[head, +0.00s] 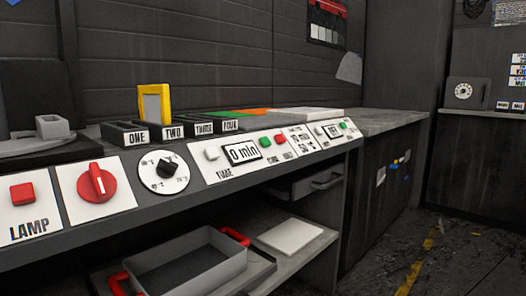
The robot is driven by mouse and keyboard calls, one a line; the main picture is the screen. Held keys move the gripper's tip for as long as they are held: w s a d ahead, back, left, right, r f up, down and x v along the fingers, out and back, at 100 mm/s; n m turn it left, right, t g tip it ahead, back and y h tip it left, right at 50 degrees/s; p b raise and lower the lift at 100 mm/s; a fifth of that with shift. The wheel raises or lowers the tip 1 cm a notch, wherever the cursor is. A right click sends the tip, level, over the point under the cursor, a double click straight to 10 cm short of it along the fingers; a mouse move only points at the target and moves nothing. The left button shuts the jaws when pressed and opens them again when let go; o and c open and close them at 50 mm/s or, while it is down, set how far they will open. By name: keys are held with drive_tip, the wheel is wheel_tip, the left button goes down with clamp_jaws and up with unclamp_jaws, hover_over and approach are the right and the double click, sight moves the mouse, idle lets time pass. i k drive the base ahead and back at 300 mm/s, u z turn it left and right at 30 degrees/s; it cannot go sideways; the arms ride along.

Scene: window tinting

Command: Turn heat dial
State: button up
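A round white dial with a black knob (168,168) sits on the slanted front panel, left of centre in the head view. Small markings ring it, apparently temperatures, too small to read surely. To its left is a red rotary knob (97,183) on a white plate, with a pale pointer line standing nearly upright. Neither knob has a label I can read as heat. My gripper is not in view, and nothing touches either knob.
A red button (22,193) marked LAMP is at far left. A timer display (243,153) reading 0 min is right of the dial. Slots labelled ONE to FOUR, one holding a yellow frame (155,104), stand behind. A grey tray (190,265) sits below. Floor at right is open.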

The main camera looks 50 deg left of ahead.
sight(165, 169)
drive_tip(key=z, duration=0.2)
drive_tip(key=i, duration=0.75)
drive_tip(key=u, duration=1.5)
